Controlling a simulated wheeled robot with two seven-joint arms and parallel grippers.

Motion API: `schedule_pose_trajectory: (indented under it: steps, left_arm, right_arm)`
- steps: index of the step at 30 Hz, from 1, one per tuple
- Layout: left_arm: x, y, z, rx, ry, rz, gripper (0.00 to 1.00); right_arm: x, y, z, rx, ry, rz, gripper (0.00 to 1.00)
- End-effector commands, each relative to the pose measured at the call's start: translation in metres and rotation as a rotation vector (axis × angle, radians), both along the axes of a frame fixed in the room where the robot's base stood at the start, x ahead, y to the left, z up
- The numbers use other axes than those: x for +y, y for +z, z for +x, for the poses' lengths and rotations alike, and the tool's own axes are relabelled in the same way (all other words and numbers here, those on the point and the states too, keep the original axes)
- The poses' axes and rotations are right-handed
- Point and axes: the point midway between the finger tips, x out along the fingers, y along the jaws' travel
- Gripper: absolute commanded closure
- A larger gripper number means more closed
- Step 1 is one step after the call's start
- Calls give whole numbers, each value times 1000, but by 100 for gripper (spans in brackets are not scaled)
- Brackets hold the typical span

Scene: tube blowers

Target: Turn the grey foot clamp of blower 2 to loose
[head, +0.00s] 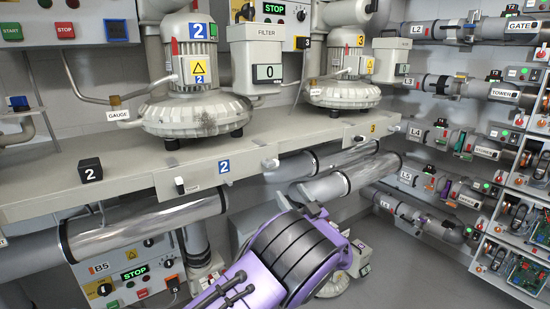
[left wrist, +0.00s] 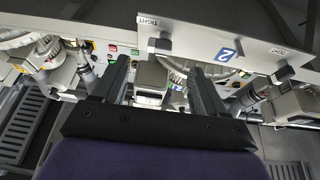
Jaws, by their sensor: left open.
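Blower 2 (head: 195,95) stands on a grey shelf, with a blue 2 label (head: 223,166) on the shelf's front edge. Two small clamp handles flank that label, one on the left (head: 180,186) and one on the right (head: 270,163).
Clear pipes (head: 145,225) run below the shelf. The B5 control box (head: 125,275) is at lower left. Blower 3 (head: 345,85) stands to the right, and labelled pipes and a rack (head: 515,215) fill the right side. Open floor (head: 420,275) shows at lower right.

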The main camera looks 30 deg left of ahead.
Motion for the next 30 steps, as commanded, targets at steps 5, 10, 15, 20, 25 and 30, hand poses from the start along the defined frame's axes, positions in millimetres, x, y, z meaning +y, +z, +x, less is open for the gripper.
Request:
schedule_pose_trajectory:
  steps: [5, 10, 15, 20, 25, 30]
  left_arm:
    - [11, 25, 6, -23, 31, -2, 28]
    - [46, 40, 20, -22, 30, -2, 28]
    - [74, 51, 32, -21, 28, -2, 28]
    - [86, 55, 37, -22, 26, -1, 28]
    - [88, 54, 38, -21, 26, -1, 28]
    - [87, 54, 38, -20, 25, -1, 54]
  right_arm:
    - [0, 11, 0, 0, 0, 0, 57]
    - [0, 27, 0, 0, 0, 0, 57]
    - [0, 38, 0, 0, 0, 0, 57]
    - [0, 42, 0, 0, 0, 0, 57]
    - [0, 41, 0, 0, 0, 0, 57]
    - [0, 41, 0, 0, 0, 0, 57]
